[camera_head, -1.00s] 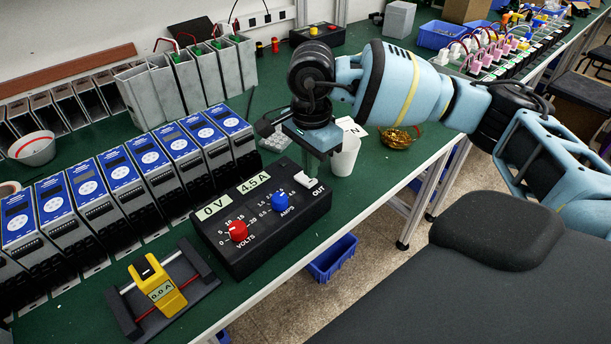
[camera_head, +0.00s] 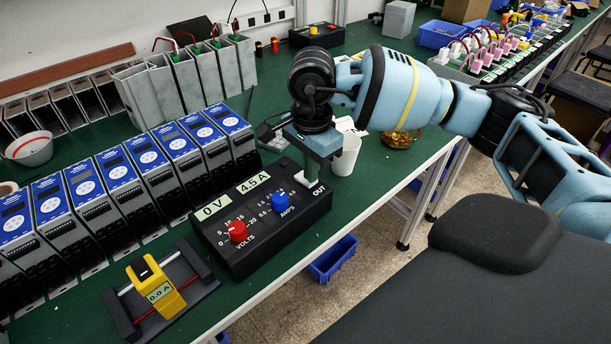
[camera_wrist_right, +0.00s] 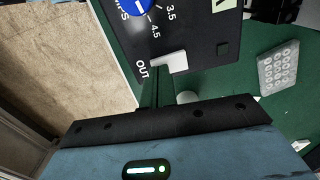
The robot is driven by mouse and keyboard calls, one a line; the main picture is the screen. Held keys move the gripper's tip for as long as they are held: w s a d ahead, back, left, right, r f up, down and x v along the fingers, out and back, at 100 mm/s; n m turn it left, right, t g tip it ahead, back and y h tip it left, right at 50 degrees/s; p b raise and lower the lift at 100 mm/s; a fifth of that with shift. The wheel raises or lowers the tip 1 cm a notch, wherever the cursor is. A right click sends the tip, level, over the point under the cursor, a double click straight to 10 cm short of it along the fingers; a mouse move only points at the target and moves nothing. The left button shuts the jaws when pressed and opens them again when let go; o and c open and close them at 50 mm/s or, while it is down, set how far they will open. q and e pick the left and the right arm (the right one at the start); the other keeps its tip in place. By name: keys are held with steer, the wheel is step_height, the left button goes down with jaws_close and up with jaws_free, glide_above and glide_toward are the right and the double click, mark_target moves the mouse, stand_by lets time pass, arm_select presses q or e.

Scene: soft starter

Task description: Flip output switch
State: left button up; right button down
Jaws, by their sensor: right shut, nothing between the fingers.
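The black power supply box (camera_head: 262,247) stands on the green bench, with a red VOLTS knob (camera_head: 237,231), a blue AMPS knob (camera_head: 280,201) and readouts of 0 V and 4.5 A. The white output switch (camera_head: 302,181) sits beside the word OUT at its right end; it also shows in the right wrist view (camera_wrist_right: 169,62). My right gripper (camera_head: 313,175) is shut and empty, pointing down with its fingertips right at the switch, partly covering it. I cannot tell whether they touch. My left gripper is not in view.
A yellow meter (camera_head: 158,288) reading 0.0 A lies front left of the box. A row of blue-topped units (camera_head: 145,160) stands behind it. A white cup (camera_head: 346,155) stands close to the right gripper. The bench's front edge runs just before the box.

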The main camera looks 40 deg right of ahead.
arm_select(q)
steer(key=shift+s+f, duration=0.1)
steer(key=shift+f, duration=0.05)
arm_select(e)
steer(key=shift+f, duration=0.25)
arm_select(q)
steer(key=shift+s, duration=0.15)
arm_select(e)
steer(key=shift+r, duration=0.1)
steer(key=shift+r+p, duration=0.4)
steer(key=shift+r, duration=0.45)
steer(key=shift+r+p, duration=1.2)
steer(key=shift+r, duration=1.4)
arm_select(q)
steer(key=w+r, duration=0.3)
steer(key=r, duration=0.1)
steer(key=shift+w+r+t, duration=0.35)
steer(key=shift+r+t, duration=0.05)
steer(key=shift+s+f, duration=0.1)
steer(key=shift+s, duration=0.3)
